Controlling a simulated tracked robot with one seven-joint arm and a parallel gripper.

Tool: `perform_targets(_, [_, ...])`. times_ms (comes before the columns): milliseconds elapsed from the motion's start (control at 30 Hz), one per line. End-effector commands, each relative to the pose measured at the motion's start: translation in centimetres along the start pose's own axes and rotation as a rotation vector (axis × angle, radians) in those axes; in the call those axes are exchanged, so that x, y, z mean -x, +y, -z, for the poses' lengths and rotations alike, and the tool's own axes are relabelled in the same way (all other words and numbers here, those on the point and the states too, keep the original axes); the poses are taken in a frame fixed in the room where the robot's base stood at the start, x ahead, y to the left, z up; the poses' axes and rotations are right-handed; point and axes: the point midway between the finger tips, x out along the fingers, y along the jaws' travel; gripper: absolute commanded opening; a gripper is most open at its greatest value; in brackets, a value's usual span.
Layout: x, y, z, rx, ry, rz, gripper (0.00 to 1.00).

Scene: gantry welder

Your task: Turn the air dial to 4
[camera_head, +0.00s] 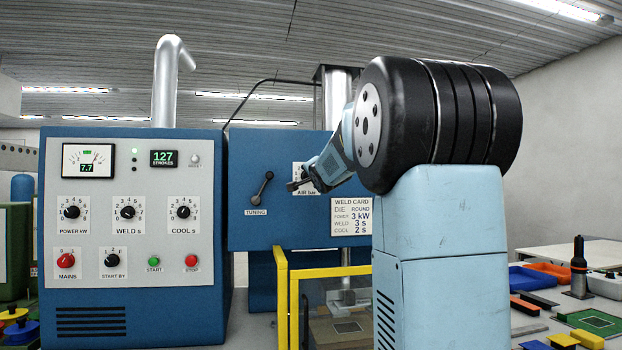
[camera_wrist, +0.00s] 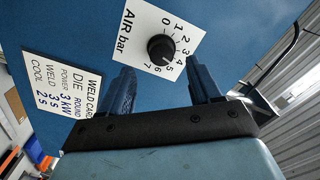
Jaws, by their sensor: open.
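The air dial is a black round knob (camera_wrist: 161,48) on a white plate marked AIR bar (camera_wrist: 136,37), numbered 0 to 7. In the head view the air plate (camera_head: 308,191) is partly covered by my gripper (camera_head: 297,184). In the wrist view my gripper (camera_wrist: 162,84) is open and empty, with one dark blue finger on each side below the knob. The knob is apart from both fingers.
A weld card (camera_head: 351,216) hangs below right of the air plate. The tuning lever (camera_head: 262,188) sticks out to its left. A yellow guard rail (camera_head: 283,290) stands below. The control panel (camera_head: 130,220) with other dials is further left.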

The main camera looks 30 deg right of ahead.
Motion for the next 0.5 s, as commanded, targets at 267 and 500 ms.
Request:
perform_targets(267, [4.8,-0.1,-0.1,0.001,-0.002,0.001,0.63])
perform_targets(500, [7.9,0.1,-0.1,0.0,-0.001,0.0,0.63])
